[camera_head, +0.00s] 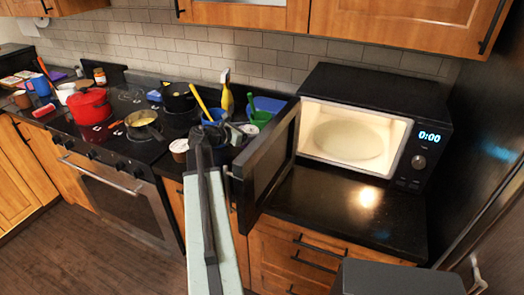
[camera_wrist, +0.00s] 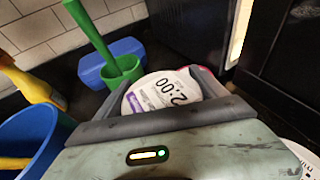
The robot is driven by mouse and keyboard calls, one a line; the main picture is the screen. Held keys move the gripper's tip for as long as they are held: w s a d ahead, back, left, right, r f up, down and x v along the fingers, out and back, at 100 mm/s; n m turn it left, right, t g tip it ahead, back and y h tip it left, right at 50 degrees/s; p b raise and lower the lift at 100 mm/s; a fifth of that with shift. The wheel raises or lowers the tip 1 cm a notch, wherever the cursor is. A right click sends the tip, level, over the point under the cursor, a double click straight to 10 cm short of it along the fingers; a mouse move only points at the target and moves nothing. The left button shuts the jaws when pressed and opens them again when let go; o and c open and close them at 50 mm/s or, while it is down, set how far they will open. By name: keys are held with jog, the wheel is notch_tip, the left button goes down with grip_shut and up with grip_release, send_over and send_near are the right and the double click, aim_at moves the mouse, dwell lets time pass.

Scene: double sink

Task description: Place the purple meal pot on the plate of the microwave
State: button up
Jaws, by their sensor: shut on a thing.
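In the head view my arm reaches up to the counter left of the microwave, and the held pot is hard to make out there. The microwave (camera_head: 432,120) stands at the right with its door (camera_head: 265,165) swung open toward the left front. Its pale round plate (camera_head: 348,139) lies bare in the lit inside. The clock reads 0:00.
A green cup (camera_wrist: 122,70), a blue box (camera_wrist: 110,55) and a blue bucket (camera_wrist: 35,140) stand close by. A yellow bottle (camera_head: 227,100) is behind. The open door stands between my arm and the microwave's inside. Counter before the microwave (camera_head: 345,205) is clear.

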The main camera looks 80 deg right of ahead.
notch_tip(320, 180, down, 6)
jog(key=b, duration=0.4)
jog(key=shift+r, duration=0.25)
jog(key=shift+f, duration=0.2)
jog(key=o, duration=1.7)
